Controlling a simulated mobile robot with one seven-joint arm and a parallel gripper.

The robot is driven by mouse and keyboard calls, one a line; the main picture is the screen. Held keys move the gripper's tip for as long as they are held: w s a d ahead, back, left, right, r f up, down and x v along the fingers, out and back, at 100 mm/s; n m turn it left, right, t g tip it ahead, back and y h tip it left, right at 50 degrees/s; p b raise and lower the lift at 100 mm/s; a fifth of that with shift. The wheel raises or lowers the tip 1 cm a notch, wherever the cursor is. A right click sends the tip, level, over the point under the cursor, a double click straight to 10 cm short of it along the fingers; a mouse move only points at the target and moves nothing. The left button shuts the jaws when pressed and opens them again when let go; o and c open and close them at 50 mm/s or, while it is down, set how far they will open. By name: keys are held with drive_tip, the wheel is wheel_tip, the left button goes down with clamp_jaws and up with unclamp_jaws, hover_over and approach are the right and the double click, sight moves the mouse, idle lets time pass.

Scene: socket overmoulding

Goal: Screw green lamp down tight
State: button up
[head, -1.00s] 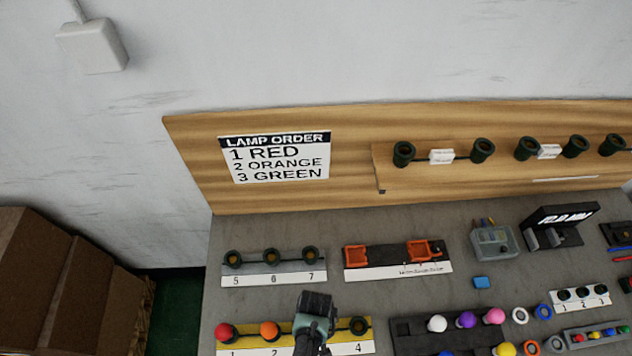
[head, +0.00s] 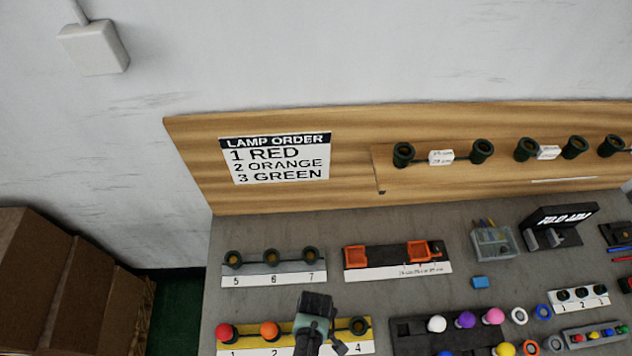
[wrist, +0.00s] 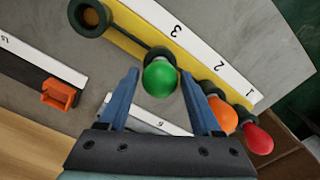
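The green lamp (wrist: 159,79) sits upright in the dark socket (wrist: 161,53) beside label 3 on the yellow strip (wrist: 126,22). My gripper (wrist: 159,74) has one blue finger on each side of the lamp, with visible gaps, so it is open around it. How far the lamp is seated cannot be told. In the head view my gripper (head: 315,325) hides the green lamp and position 3. The orange lamp (head: 269,330) and red lamp (head: 225,331) stand in positions 2 and 1. Socket 4 (head: 358,325) is empty.
A grey strip (head: 273,267) with empty sockets 5 to 7 lies behind the yellow one. A dark holder with orange brackets (head: 355,257) is right of it. A tray of coloured lamps (head: 405,328) stands to the right. The lamp order sign (head: 275,158) hangs at the back.

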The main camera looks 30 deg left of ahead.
drive_tip(key=c, duration=0.8)
drive_tip(key=m, duration=0.4)
drive_tip(key=shift+m, duration=0.3)
drive_tip(key=shift+m, duration=0.5)
drive_tip(key=o, duration=0.8)
drive_tip(key=shift+m, duration=0.5)
drive_tip(key=shift+c, duration=0.2)
drive_tip(key=o, duration=0.5)
wheel_tip(320, 180, up, 13)
drive_tip(key=shift+f, duration=0.1)
